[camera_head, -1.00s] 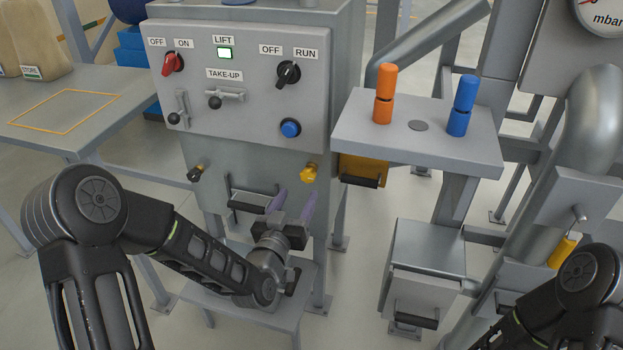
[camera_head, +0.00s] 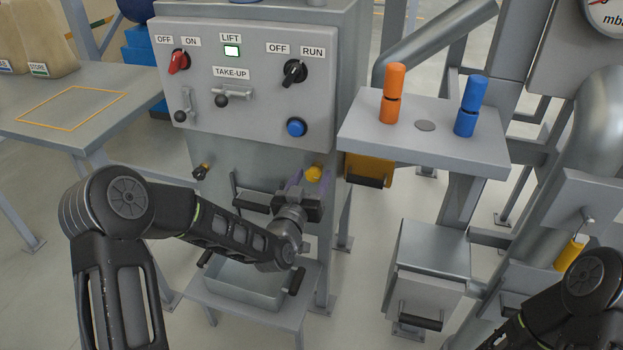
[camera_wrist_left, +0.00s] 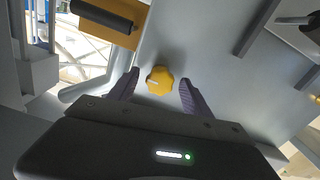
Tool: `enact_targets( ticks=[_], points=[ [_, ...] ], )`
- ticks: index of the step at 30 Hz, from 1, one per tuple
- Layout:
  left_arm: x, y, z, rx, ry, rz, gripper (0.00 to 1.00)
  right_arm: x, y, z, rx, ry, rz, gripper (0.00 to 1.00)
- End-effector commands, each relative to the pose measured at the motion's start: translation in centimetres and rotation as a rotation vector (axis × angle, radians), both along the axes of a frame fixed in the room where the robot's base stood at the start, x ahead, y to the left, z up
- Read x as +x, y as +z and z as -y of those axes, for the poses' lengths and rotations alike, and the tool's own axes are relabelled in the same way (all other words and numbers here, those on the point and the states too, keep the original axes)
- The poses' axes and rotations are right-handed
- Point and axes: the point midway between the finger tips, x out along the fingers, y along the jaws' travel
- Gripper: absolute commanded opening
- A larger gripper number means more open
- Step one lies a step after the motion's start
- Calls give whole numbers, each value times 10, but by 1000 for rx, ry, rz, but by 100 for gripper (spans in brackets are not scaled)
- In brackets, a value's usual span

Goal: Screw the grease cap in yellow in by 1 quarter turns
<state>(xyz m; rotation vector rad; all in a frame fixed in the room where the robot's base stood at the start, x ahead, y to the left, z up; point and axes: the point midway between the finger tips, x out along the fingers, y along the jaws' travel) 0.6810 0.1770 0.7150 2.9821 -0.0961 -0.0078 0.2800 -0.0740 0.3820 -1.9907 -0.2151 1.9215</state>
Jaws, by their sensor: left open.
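The yellow grease cap (camera_head: 314,173) sits on the front face of the grey cabinet, below the control panel. In the left wrist view the lobed cap (camera_wrist_left: 159,80) shows face-on with a pale mark near its left side. My left gripper (camera_head: 306,180) points at the cap. Its two purple fingers are open, one on each side of the cap in the left wrist view (camera_wrist_left: 158,92), with gaps to both. I cannot tell how far the fingertips are from the cap in depth. My right gripper is not in view; only part of its arm shows at the lower right.
A black knob (camera_head: 201,171) with a yellowish base is on the cabinet's left. A black handle (camera_head: 252,202) lies left of my left gripper. A yellow drawer (camera_head: 369,168) with a black handle is to the right. A metal tray (camera_head: 245,285) stands below on a small table.

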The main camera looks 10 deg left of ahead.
Motion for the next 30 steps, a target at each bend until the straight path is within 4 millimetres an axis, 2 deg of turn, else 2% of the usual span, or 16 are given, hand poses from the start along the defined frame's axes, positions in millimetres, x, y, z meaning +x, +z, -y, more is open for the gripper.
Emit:
enact_targets(
  ticks=[4,24,30],
  points=[
    [0,0,0,0,0,0,56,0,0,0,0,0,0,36],
    [0,0,0,0,0,0,1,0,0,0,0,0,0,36],
    [0,0,0,-2,1,0,0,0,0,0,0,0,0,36]
  ],
)
